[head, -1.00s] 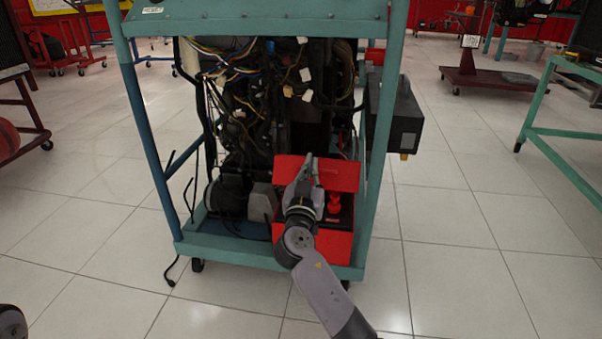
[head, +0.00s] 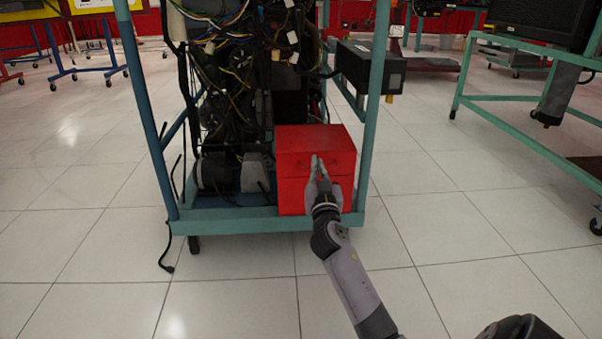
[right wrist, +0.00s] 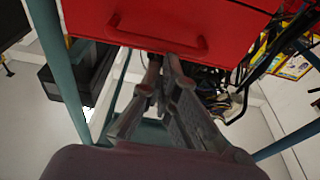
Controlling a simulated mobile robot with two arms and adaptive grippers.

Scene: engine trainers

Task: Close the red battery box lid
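The red battery box (head: 291,196) stands on the lower right of the teal engine stand in the head view. Its red lid (head: 318,137) is down over the top, and the inside is hidden. I cannot tell whether a thin gap remains at its edge. My right gripper (head: 316,165) is in front of the box, near the lid's front edge. In the right wrist view, the red box (right wrist: 240,28) fills the top, with a red handle (right wrist: 150,35) just beyond the fingertips of my right gripper (right wrist: 165,62). The fingertips are close together, with nothing seen between them. My left gripper is out of view.
The teal stand's frame (head: 375,100) rises right of the box. Engine parts and loose wires (head: 235,85) are left of and above it. A black box (head: 368,68) hangs on the stand's right side.

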